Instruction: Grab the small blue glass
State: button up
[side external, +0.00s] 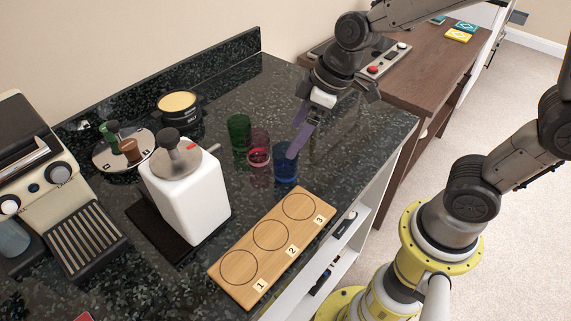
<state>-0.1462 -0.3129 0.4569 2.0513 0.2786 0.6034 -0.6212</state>
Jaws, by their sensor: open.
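The blue glass (285,170) stands upright on the dark stone counter, near its front edge. My gripper (298,138) is open and points down over the glass from behind and above. A purple finger reaches down to the glass's rim, overlapping it in this view. I cannot tell whether the finger is inside, behind or touching the glass. The other finger is hard to make out.
A red glass (259,158) and a green glass (238,128) stand close left of the blue one. A numbered wooden board (262,247) lies in front. A white canister (188,198) stands left. The counter (345,135) is clear to the right.

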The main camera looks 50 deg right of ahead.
aim_at(285, 163)
jog(key=shift+s+a+x, duration=0.1)
jog(key=shift+a+x, duration=0.05)
jog(key=shift+x, duration=1.4)
jog(key=shift+s+a+x, duration=0.1)
jog(key=shift+x, duration=1.45)
jog(key=c, duration=1.5)
